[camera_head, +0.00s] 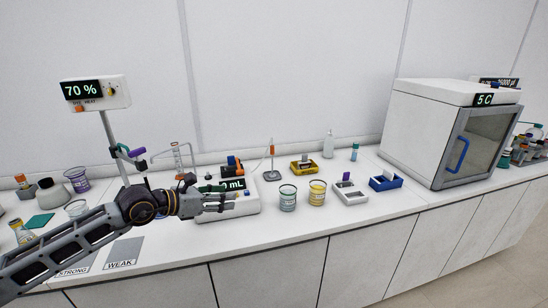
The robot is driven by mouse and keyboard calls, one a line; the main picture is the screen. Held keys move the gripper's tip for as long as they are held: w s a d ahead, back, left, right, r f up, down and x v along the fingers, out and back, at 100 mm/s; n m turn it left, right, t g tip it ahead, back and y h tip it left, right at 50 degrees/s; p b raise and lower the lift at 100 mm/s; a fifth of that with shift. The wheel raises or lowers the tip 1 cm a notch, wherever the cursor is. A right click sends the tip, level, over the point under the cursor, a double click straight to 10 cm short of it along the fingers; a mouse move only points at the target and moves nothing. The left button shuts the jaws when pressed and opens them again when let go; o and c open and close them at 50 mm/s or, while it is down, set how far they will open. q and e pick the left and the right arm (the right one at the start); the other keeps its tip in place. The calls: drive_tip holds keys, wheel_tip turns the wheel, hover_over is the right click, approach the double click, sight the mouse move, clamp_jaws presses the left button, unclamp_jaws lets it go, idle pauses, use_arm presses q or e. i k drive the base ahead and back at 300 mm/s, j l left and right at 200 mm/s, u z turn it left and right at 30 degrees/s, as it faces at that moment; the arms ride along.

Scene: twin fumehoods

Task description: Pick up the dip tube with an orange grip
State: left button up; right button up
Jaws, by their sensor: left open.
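A thin upright piece with an orange grip (272,149) stands at a small stand (271,176) in the middle of the bench; it looks like the dip tube. Its lower part is too small to make out. My left gripper (233,201) is open and empty. It reaches in from the left and shows in front of the white device with the mL display (250,208), left of and nearer than the orange grip. The gripper covers part of that device. My right gripper is not in view.
A teal-rimmed beaker (287,199) and a yellow beaker (317,194) stand in front of the stand, to its right. A yellow tray (305,167), a blue holder (386,183) and a white box (350,195) lie further right. A 70 % display (96,92) rises at left.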

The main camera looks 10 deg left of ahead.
sight(272, 176)
drive_tip(key=i, duration=1.2)
